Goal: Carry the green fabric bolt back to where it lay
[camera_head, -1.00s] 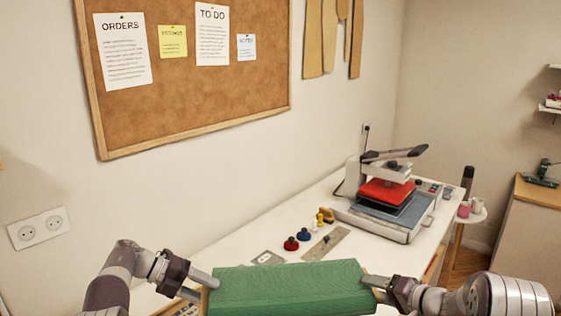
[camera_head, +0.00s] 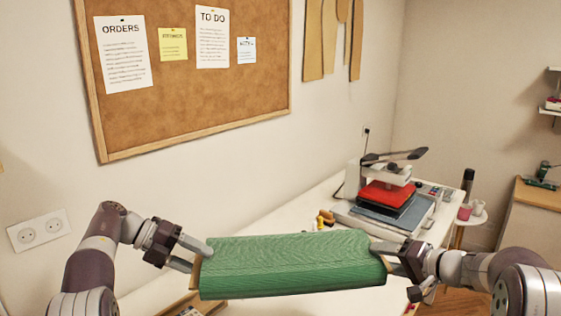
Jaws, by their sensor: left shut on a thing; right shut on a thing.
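The green fabric bolt (camera_head: 290,266) lies crosswise in the lower middle of the head view, held between both grippers and raised in front of the white table. My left gripper (camera_head: 203,256) is shut on the bolt's left end. My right gripper (camera_head: 389,256) is shut on its right end. The bolt is nearly level, its right end slightly higher at the lower edge. Its lighter core shows at both ends. The bolt hides part of the tabletop behind it.
A heat press (camera_head: 385,203) with a red pad stands on the white table (camera_head: 296,212) behind the bolt. Small coloured items (camera_head: 325,218) sit left of the press, partly hidden. A corkboard (camera_head: 185,100) hangs on the wall. A round side table with cups (camera_head: 470,212) stands at right.

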